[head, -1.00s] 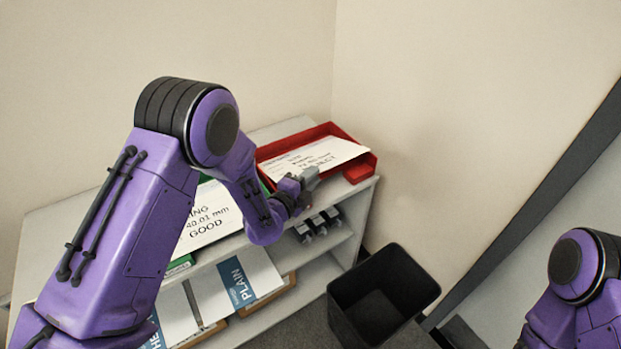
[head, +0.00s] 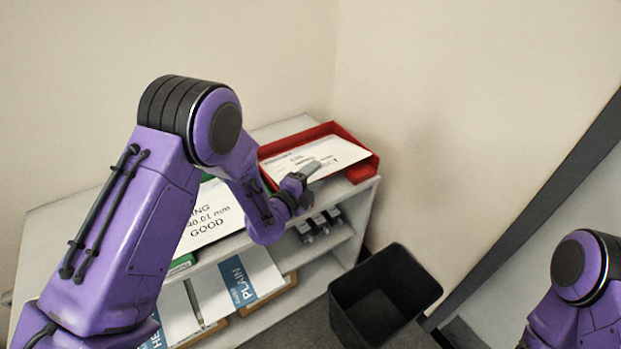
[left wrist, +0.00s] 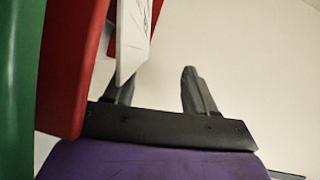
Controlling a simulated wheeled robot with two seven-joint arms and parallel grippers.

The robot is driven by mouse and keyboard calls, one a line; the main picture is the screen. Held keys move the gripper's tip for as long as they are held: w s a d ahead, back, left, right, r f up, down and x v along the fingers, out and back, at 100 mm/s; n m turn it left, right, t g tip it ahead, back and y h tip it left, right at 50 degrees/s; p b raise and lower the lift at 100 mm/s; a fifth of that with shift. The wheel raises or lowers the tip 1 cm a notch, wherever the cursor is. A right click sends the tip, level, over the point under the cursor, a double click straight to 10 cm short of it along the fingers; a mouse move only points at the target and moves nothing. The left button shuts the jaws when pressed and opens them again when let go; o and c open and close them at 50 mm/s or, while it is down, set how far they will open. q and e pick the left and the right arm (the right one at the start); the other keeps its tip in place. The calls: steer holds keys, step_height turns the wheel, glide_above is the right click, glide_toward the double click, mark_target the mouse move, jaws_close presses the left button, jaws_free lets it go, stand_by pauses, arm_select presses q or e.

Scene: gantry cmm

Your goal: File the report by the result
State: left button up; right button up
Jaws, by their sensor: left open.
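A white printed sheet (head: 335,154) lies in the red tray (head: 352,179) on top of the shelf; its lower text is partly hidden and ends in "ECT". My left gripper (head: 312,170) is at the tray's front edge, over the sheet's near edge. In the left wrist view its fingers (left wrist: 160,88) are apart, and the sheet (left wrist: 133,38) overlaps the left finger; I cannot tell if they touch. A green tray (head: 181,262), mostly hidden by my left arm, holds a sheet marked "GOOD" (head: 212,216). My right gripper is out of view.
The grey shelf unit (head: 361,195) has a lower level with folders, one marked "PLAIN" (head: 238,280), and several small dark items (head: 318,225) under the red tray. A black bin (head: 385,298) stands on the floor at its right. A wall closes off the back.

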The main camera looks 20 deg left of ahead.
arm_select(q)
steer(key=shift+s+a, duration=0.1)
steer(key=shift+s, duration=0.3)
steer(key=b+v, duration=0.3)
steer(key=v, duration=0.6)
steer(key=shift+s, duration=0.3)
steer(key=shift+a+r, duration=0.1)
